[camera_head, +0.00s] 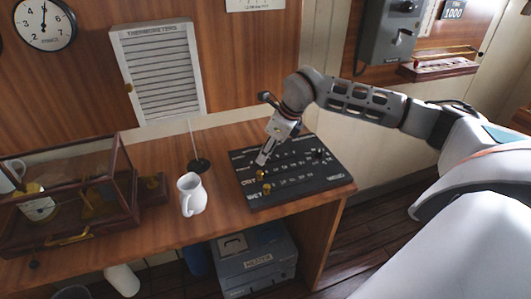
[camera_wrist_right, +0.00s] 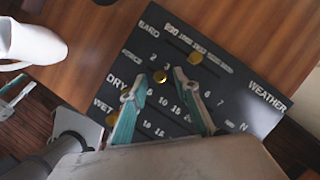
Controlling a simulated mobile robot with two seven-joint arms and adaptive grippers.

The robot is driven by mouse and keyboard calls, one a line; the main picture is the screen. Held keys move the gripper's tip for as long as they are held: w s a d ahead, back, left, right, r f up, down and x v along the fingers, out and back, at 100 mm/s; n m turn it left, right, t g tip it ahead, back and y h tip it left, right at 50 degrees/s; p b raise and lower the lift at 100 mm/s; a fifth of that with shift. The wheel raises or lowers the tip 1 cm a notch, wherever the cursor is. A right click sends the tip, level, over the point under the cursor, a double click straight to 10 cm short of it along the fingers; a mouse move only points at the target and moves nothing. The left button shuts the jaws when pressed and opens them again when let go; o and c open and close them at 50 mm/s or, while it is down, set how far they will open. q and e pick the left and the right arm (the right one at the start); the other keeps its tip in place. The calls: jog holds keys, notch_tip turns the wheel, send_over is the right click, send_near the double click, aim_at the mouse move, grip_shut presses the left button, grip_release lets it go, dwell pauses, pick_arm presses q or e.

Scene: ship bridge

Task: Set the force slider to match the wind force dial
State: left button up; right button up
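The dark slider board (camera_head: 325,182) lies on the wooden desk; the right wrist view shows it close (camera_wrist_right: 262,118). It has rows of white numbers with brass knobs. One knob (camera_wrist_right: 160,76) sits in the second row, which seems to be the force row, near the 2 and 3. My right gripper (camera_head: 262,158) is over the board's left part. In the wrist view its two fingers (camera_wrist_right: 156,88) are apart, with that knob seen between the tips; contact cannot be told. I cannot make out the wind force dial. My left gripper is not in view.
Another knob (camera_wrist_right: 195,58) sits in the top row near the right finger. A white jug (camera_head: 193,195) and a thin rod on a dark base (camera_head: 199,165) stand left of the board. A glass case (camera_head: 80,200) is further left. A grey box (camera_head: 393,35) hangs on the wall.

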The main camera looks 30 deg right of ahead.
jog(key=shift+w+a+f, duration=0.1)
jog(key=shift+w+f, duration=0.05)
jog(key=shift+f, duration=0.2)
grip_shut()
jog(key=d, duration=0.2)
jog(key=s+d, duration=0.1)
jog(key=d, duration=0.3)
jog(key=shift+s, duration=0.3)
jog(key=shift+a, duration=0.1)
jog(key=shift+w, duration=0.1)
grip_release()
jog(key=v, duration=1.2)
